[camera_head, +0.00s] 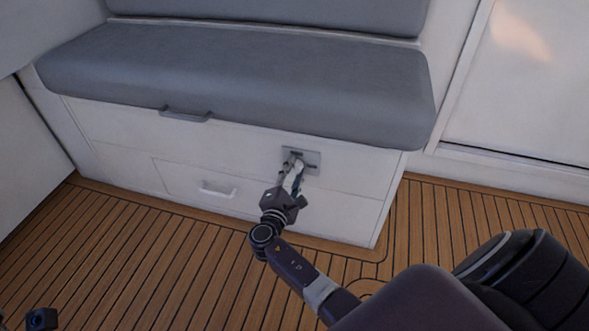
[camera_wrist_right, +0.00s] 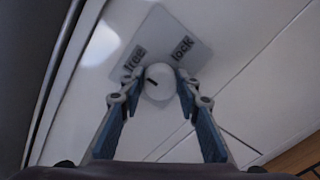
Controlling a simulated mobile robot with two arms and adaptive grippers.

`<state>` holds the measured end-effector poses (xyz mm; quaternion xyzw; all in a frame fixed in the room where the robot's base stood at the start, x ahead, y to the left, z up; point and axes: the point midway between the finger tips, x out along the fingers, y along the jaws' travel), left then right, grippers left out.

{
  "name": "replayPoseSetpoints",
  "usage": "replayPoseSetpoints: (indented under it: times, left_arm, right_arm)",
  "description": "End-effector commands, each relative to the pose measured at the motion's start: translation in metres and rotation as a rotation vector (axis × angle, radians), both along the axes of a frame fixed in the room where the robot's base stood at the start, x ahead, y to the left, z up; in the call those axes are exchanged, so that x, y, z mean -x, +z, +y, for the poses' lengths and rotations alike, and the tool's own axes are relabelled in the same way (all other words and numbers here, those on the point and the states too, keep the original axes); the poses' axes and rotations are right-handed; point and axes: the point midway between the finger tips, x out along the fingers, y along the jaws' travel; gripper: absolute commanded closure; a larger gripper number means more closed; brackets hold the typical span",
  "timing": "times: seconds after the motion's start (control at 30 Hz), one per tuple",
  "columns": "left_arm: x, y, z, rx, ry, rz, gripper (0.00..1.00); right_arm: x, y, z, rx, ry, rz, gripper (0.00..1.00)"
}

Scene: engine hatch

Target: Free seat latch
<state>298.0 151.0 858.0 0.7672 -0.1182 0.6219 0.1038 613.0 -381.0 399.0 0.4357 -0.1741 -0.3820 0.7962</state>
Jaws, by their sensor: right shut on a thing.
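The seat latch is a grey square plate (camera_head: 313,156) on the white front of the seat box, below the grey cushion. In the right wrist view the plate (camera_wrist_right: 171,37) reads "free" on the left and "lock" on the right. A round white knob (camera_wrist_right: 158,82) sits in front of it, with a dark mark at its left side, toward "free". My right gripper (camera_head: 295,170) is at the plate, its fingers (camera_wrist_right: 157,88) shut on the knob from both sides. In the head view the fingers mostly hide the knob. A small dark part at the bottom left may be my left arm; its gripper does not show.
The grey seat cushion (camera_head: 240,80) overhangs the box, with a grey handle (camera_head: 186,115) under its front edge. A drawer with a white handle (camera_head: 217,190) is left of the latch. The wooden deck (camera_head: 130,255) is clear in front.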

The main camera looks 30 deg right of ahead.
Motion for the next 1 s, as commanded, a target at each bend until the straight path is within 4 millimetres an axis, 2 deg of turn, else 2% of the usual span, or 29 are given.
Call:
replayPoseSetpoints:
  times: [0.4,0.43,0.57,0.87,1.0]
  left_arm:
    - [0.000,0.000,0.000,-0.001,-0.001,0.001,0.60]
    - [0.000,0.000,0.000,0.000,-0.001,0.001,0.60]
    - [0.000,0.000,0.000,0.000,-0.001,0.001,0.60]
    - [0.000,0.003,0.001,0.001,0.002,-0.007,0.60]
    - [0.000,0.002,0.000,0.001,0.001,-0.006,0.60]
  right_arm:
    - [-0.001,0.001,0.000,0.011,0.003,0.008,0.94]
    - [-0.001,0.001,0.000,0.011,0.002,0.007,0.67]
    - [-0.001,0.001,0.000,0.009,0.001,0.006,0.53]
    - [0.000,0.000,0.001,0.006,0.001,0.006,0.52]
    - [0.008,0.000,0.011,0.006,0.003,0.006,0.52]
